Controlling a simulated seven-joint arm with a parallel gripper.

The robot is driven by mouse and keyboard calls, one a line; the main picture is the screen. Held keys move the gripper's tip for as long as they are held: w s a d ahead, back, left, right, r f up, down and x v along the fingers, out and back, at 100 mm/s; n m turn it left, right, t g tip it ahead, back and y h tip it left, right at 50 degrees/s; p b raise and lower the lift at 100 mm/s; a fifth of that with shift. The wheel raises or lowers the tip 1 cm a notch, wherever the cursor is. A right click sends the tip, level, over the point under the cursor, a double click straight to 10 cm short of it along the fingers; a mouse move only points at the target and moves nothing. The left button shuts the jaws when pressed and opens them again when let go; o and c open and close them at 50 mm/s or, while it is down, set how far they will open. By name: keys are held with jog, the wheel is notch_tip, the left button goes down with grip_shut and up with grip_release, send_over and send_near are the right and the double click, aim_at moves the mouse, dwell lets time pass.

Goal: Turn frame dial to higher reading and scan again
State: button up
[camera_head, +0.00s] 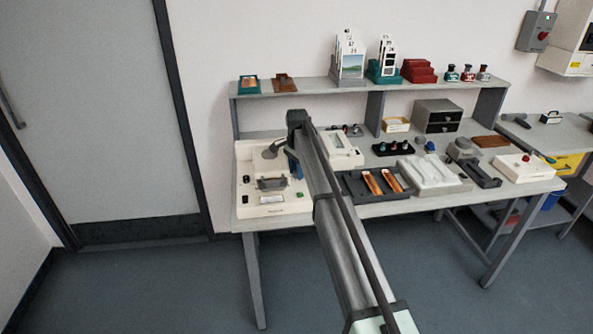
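A cream machine (273,207) stands at the left end of the bench. It has a grey round part (270,153) at its back, a dark holder (271,183) in the middle, a small dark knob (246,179) at its left, a green button (299,195) at its right and a pale display strip (272,199) in front. Which part is the frame dial, and any reading, are too small to tell. My gripper (292,168) hangs over the machine's right side, partly behind my arm. Its fingers are too small to tell apart, and contact with the machine cannot be told.
Right of my arm are a second cream device (342,158), a dark tray (352,197) with orange-brown strips, a white tray (433,184) and a grey drawer box (438,114). A raised shelf (305,89) runs along the back. My arm crosses the bench front.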

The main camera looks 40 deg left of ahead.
jog(key=shift+o, duration=0.2)
jog(key=shift+r, duration=0.1)
notch_tip(320, 180, up, 14)
jog(key=shift+f, duration=0.2)
dwell(0.4)
jog(key=shift+d, duration=0.1)
dwell(0.3)
